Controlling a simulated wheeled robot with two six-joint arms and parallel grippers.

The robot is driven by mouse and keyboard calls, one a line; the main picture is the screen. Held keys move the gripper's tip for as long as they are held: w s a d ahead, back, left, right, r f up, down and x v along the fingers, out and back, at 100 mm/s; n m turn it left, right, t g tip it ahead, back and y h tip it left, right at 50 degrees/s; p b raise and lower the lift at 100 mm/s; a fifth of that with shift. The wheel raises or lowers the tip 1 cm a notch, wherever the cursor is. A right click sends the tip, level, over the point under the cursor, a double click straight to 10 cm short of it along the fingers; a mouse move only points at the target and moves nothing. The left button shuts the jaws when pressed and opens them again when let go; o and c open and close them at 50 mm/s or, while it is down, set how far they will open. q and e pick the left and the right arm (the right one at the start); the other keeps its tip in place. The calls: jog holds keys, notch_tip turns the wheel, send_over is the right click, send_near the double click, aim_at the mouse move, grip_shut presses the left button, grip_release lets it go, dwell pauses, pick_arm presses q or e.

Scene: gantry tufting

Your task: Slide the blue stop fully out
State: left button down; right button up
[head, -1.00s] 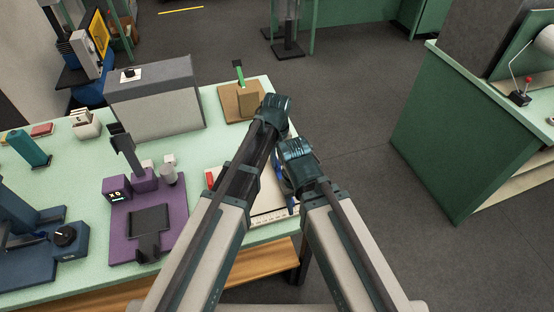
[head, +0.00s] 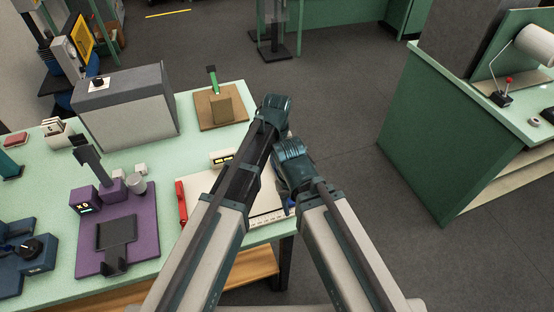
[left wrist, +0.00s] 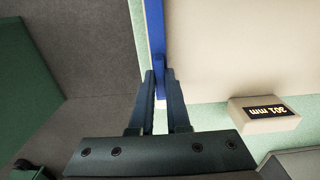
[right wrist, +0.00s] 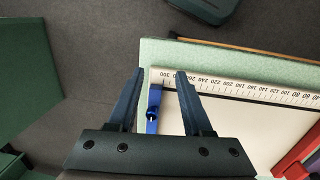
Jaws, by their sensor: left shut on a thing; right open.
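The blue stop (left wrist: 154,28) lies along the edge of a pale board (left wrist: 220,50). My left gripper (left wrist: 160,76) is shut on a tab of the stop in the left wrist view. In the right wrist view the near end of the stop (right wrist: 153,108) shows at the board's corner, close to the 300 mark of the ruler (right wrist: 240,86). My right gripper (right wrist: 158,72) is open, its fingers on either side of that end with gaps. In the head view both gripper tips are hidden by my wrists.
A red bar (head: 181,202) lies at the board's left side. A purple device (head: 120,235), a grey box (head: 125,105) and a brown block on a board (head: 221,108) stand on the green table. The table's right edge is close to the stop, with open floor beyond.

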pick_arm(q)
jog(key=c, duration=0.9)
grip_release()
jog(key=shift+w+d, duration=0.1)
jog(key=shift+d, duration=0.25)
pick_arm(e)
jog(key=shift+d, duration=0.15)
pick_arm(q)
jog(key=shift+a, duration=0.1)
jog(key=shift+r+p, duration=0.7)
pick_arm(e)
jog(key=shift+r, duration=0.75)
pick_arm(q)
notch_tip(320, 180, up, 12)
jog(key=p, duration=1.2)
jog(key=shift+r, duration=0.25)
pick_arm(e)
notch_tip(320, 180, up, 12)
jog(key=shift+r, duration=0.2)
